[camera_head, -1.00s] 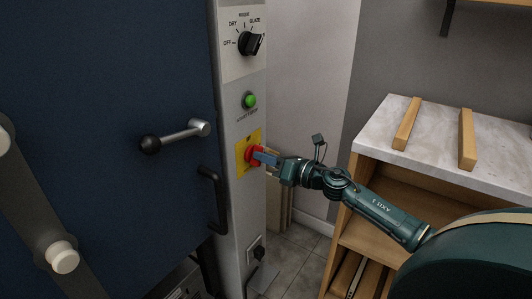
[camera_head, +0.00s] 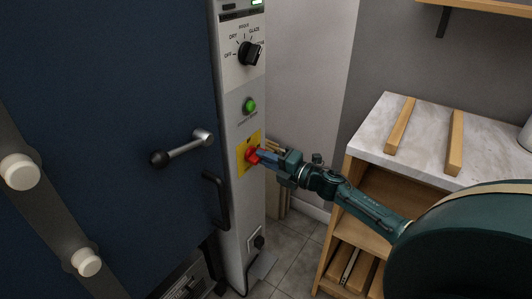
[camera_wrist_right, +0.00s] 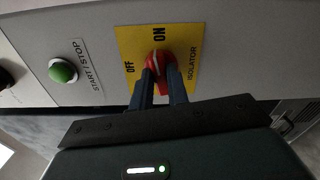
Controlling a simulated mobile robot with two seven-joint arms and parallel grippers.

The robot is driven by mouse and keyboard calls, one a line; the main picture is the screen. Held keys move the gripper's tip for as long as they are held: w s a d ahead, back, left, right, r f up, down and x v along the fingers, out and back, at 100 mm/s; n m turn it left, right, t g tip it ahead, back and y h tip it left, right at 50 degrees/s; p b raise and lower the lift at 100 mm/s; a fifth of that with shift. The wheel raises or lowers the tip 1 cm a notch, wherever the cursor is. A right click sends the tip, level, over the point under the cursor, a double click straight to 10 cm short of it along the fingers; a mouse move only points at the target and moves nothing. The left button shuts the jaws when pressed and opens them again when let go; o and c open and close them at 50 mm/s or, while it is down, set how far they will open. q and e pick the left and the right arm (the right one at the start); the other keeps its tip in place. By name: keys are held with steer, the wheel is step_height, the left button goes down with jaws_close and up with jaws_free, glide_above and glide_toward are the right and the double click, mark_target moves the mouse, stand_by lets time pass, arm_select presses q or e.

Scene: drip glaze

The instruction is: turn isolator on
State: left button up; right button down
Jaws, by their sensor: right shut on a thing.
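The isolator is a red rotary knob (camera_head: 253,155) on a yellow plate (camera_head: 243,166), low on the grey control panel. In the right wrist view the knob (camera_wrist_right: 157,58) sits between the ON and OFF labels and the ISOLATOR lettering. Its handle lies roughly in line with ON, and a white mark shows on its upper end. My right gripper (camera_wrist_right: 164,85) is shut on the knob, its two fingers on either side of the handle; in the head view it (camera_head: 261,157) comes in from the right. The fingers hide part of the knob. My left gripper is out of view.
Above the isolator are a green start/stop button (camera_head: 249,106) and a black selector dial (camera_head: 249,53). A blue door (camera_head: 100,90) with a lever handle (camera_head: 185,148) stands at left. A marble-topped wooden shelf unit (camera_head: 430,135) stands at right, near my right arm.

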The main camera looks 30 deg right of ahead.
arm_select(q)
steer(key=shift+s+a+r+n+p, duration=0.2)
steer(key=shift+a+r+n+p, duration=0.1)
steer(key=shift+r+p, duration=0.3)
arm_select(e)
steer(key=shift+m, duration=1.2)
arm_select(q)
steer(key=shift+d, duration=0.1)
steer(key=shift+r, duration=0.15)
arm_select(e)
steer(key=c, duration=1.4)
jaws_free()
steer(key=shift+o, duration=0.2)
